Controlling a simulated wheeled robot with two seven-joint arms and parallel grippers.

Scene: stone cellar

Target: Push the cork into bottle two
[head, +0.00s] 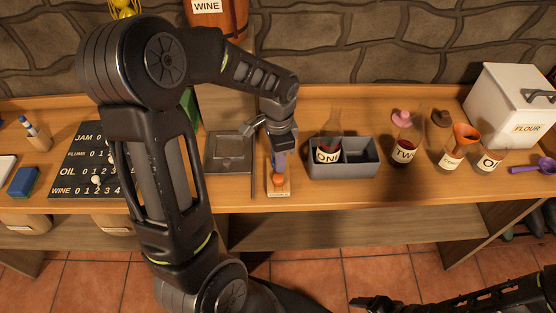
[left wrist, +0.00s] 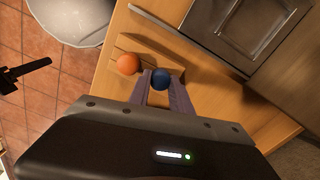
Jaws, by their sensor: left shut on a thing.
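Bottle two (head: 403,151), clear with dark red contents and a label starting "TW", stands on the counter right of the grey crate. My left gripper (head: 279,165) points down at a small wooden block (head: 279,191) near the counter's front edge, well left of the bottle. In the left wrist view its fingers (left wrist: 161,90) are shut on a round blue-topped stopper (left wrist: 161,79). An orange round top (left wrist: 127,64) sits beside it on the block. Whether the blue one is still seated in the block is hidden. My right gripper (head: 371,303) is low at the front, its jaw gap unclear.
The grey two-part crate (head: 360,170) holds bottle one (head: 328,150) in its left compartment; the right one looks empty. Right of bottle two stand an orange funnel (head: 466,133) in a vessel and a flour bin (head: 510,105). A metal tray (head: 228,152) lies left of the block.

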